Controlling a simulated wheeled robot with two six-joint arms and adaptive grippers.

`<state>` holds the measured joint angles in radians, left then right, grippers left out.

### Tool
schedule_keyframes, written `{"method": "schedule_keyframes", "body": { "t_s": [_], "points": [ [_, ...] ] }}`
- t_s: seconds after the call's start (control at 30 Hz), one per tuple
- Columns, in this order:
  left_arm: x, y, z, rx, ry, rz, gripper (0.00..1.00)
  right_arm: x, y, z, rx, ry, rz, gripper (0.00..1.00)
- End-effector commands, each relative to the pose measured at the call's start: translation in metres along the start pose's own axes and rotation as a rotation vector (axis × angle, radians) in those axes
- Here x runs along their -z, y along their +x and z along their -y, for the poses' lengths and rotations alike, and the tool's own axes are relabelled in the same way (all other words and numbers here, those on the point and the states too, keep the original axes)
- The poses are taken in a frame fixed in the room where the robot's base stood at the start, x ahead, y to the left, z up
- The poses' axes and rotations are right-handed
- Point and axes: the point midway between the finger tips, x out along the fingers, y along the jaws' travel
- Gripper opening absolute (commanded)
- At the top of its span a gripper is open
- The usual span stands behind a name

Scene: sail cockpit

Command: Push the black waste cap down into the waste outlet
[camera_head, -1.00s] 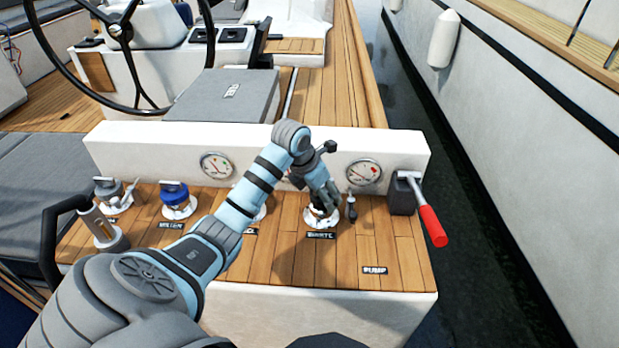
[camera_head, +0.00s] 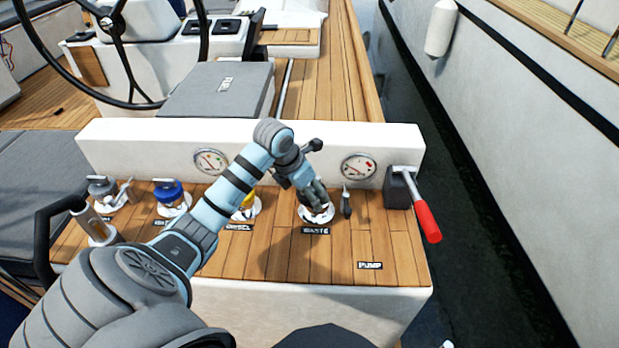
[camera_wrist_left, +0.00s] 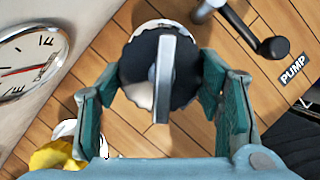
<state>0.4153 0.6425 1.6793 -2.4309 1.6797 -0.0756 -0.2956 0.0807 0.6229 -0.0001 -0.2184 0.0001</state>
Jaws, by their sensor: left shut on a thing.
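The black waste cap (camera_wrist_left: 187,73) with its raised grey bar handle (camera_wrist_left: 165,78) shows in the left wrist view, between the fingers of my left gripper (camera_wrist_left: 165,105). The fingers are shut on its two sides. In the head view my left gripper (camera_head: 314,196) points down at the waste outlet, whose white flange (camera_head: 325,217) sits behind the WASTE label (camera_head: 315,230). The fingers largely hide the cap there. White shows around the cap in the wrist view; how deep the cap sits cannot be told. My right gripper is not in view.
A pump lever with a red grip (camera_head: 427,220) stands to the right. A small dark upright piece (camera_head: 346,202) is close beside the outlet. Blue (camera_head: 170,192) and yellow (camera_head: 246,205) caps lie left. A white wall with gauges (camera_head: 359,168) rises behind.

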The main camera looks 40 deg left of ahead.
Motion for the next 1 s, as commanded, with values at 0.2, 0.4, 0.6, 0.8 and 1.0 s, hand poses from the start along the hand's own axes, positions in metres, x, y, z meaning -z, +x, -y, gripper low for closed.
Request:
{"method": "schedule_keyframes", "body": {
  "t_s": [0.2, 0.4, 0.6, 0.8, 1.0],
  "points": [
    [-0.0005, 0.0, 0.0002, 0.0, 0.0, 0.001, 0.01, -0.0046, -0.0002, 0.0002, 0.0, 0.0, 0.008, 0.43],
    [-0.0024, 0.001, 0.0006, 0.0, -0.001, 0.001, 0.01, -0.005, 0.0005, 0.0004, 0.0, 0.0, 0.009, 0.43],
    [-0.0091, 0.0037, 0.003, 0.001, 0.0, 0.002, 0.01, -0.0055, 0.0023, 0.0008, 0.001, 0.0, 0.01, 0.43],
    [-0.0097, 0.0039, 0.0029, 0.0, 0.0, 0.001, 0.01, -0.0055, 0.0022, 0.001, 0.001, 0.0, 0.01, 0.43],
    [-0.0094, 0.0049, 0.0031, 0.0, 0.001, 0.001, 0.01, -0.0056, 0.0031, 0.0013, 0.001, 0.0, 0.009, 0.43]
  ]
}}
